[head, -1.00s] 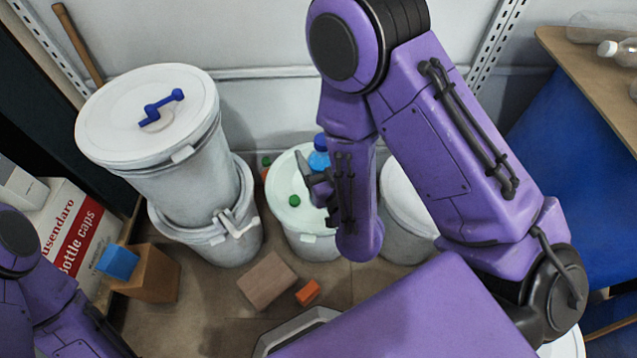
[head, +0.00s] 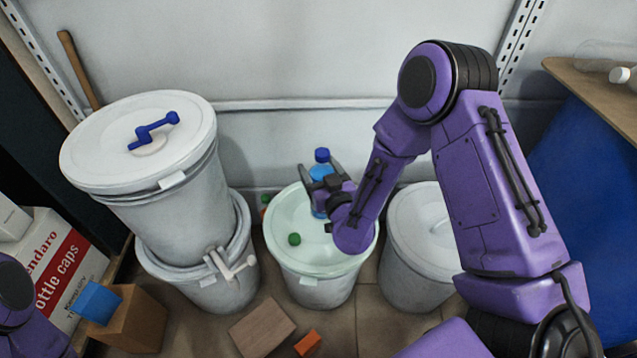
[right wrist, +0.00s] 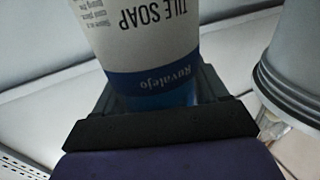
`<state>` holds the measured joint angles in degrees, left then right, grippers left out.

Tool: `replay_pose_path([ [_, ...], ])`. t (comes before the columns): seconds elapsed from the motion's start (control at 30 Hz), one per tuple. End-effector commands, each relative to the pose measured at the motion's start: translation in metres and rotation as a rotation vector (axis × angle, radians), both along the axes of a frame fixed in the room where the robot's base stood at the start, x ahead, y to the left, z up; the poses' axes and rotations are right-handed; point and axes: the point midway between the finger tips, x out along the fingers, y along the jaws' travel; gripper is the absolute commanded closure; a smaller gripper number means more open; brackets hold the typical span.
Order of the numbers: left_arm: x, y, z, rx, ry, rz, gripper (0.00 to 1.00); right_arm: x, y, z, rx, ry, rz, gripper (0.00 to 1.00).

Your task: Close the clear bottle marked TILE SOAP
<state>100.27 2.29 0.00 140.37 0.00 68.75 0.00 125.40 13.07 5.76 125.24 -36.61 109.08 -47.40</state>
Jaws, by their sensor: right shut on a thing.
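The TILE SOAP bottle (head: 319,172) shows blue, with a blue top, at the back of the pale green drum lid (head: 322,257). In the right wrist view its label (right wrist: 150,35) reads TILE SOAP upside down. My right gripper (head: 320,177) is shut on the bottle, with a finger on either side. The bottle looks upright; I cannot tell if its base touches the lid. A loose green cap (head: 294,239) lies on the lid, front left of the bottle. My left gripper is out of view; only part of that arm shows.
Stacked white drums (head: 140,215) stand at the left, one with a blue crank. A grey-lidded drum (head: 425,235) stands close at the right. A brown block (head: 262,328) and an orange block (head: 307,343) lie on the floor in front. A shelf is at far right.

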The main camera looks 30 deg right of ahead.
Motion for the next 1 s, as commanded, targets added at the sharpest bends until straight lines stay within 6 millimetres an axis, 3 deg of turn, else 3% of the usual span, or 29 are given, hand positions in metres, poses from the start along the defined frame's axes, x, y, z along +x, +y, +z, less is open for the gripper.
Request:
replay_pose_path([
  [0.4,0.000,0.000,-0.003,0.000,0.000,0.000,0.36,0.007,-0.002,-0.008,0.003,-0.003,0.001,1.00],
  [0.7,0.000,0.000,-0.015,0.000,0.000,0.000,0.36,0.014,-0.005,-0.047,0.003,-0.002,0.001,1.00],
  [1.0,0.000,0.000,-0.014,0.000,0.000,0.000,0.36,0.014,-0.005,-0.047,0.002,-0.003,0.002,1.00],
])
